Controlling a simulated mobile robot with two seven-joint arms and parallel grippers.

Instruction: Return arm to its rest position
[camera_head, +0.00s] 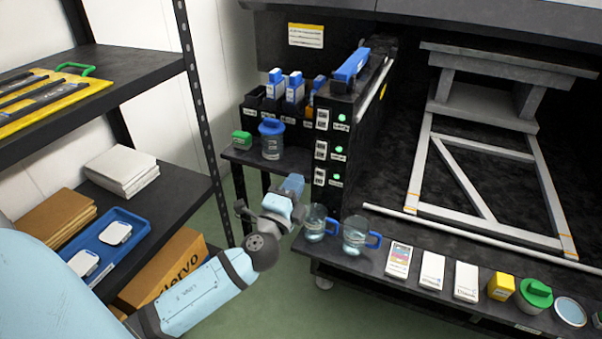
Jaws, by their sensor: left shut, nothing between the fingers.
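My left arm comes in from the lower left and its pale blue forearm bends up at a dark joint. My left gripper (290,192) is at its end, in front of the black rack and just below the small shelf. It is shut and holds nothing. Its fingertips are small and hard to make out. My right gripper is not in view. Two clear beakers with blue handles, the left beaker (315,224) and the right beaker (355,236), stand on the bench close to the right of the gripper.
A blue-lidded jar (271,140) and a green item (241,140) stand on the small shelf above the gripper. Cards, a yellow item (500,286) and a green-lidded jar (533,295) line the bench edge. Left shelves hold a blue tray (75,249); a cardboard box (168,268) lies below.

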